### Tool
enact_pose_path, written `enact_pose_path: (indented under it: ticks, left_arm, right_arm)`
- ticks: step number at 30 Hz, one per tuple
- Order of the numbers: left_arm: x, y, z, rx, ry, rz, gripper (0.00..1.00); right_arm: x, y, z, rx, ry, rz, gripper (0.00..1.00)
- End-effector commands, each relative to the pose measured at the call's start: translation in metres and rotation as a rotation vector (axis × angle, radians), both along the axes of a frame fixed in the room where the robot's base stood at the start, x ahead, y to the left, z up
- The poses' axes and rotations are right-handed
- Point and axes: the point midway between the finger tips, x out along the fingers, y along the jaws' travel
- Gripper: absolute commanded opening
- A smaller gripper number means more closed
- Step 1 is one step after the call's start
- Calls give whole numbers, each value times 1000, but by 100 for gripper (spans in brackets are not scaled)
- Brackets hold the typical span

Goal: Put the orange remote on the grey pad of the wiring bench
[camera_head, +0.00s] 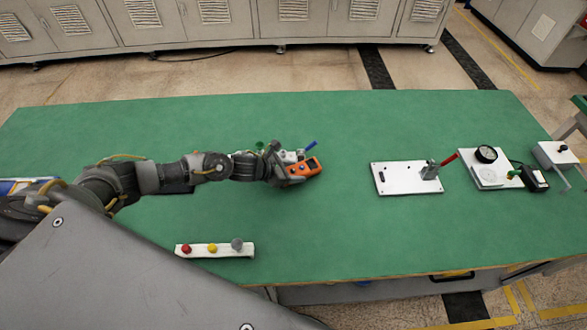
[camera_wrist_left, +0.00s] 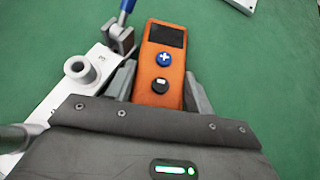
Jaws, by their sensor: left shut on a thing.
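The orange remote (camera_head: 306,167) is at the middle of the green bench top, at the end of my left arm. My left gripper (camera_head: 291,172) is shut on it. In the left wrist view the remote (camera_wrist_left: 160,65) sits between the two fingers, with its dark screen at the far end and a blue plus button and a dark button nearer. I cannot tell whether it touches the bench. A dark grey flat patch (camera_head: 178,189), perhaps the grey pad, shows just below my left forearm, mostly hidden by it. My right gripper is not in view.
A white fixture with a blue-handled lever (camera_wrist_left: 122,30) stands close beside the remote. A white plate with a red-handled clamp (camera_head: 400,178), a dial gauge block (camera_head: 488,155) and a strip with coloured knobs (camera_head: 215,250) are on the bench. Green surface (camera_head: 330,225) is clear in front.

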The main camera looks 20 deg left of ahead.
Motion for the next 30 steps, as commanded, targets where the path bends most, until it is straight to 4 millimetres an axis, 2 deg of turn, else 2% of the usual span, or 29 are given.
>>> enact_pose_path:
  ticks: [13, 14, 15, 26, 30]
  left_arm:
    - [0, 0, -7, -1, -2, -1, 17]
    - [0, 0, -6, 1, -1, -1, 56]
    - [0, 0, -6, 1, -1, -1, 62]
    - [0, 0, 0, 0, 0, 0, 62]
    - [-12, 12, 6, 2, -1, 0, 62]
  right_arm:
    - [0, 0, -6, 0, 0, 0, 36]
    - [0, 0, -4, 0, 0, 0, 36]
    - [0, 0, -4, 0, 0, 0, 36]
    - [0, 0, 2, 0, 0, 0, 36]
    - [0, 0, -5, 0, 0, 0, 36]
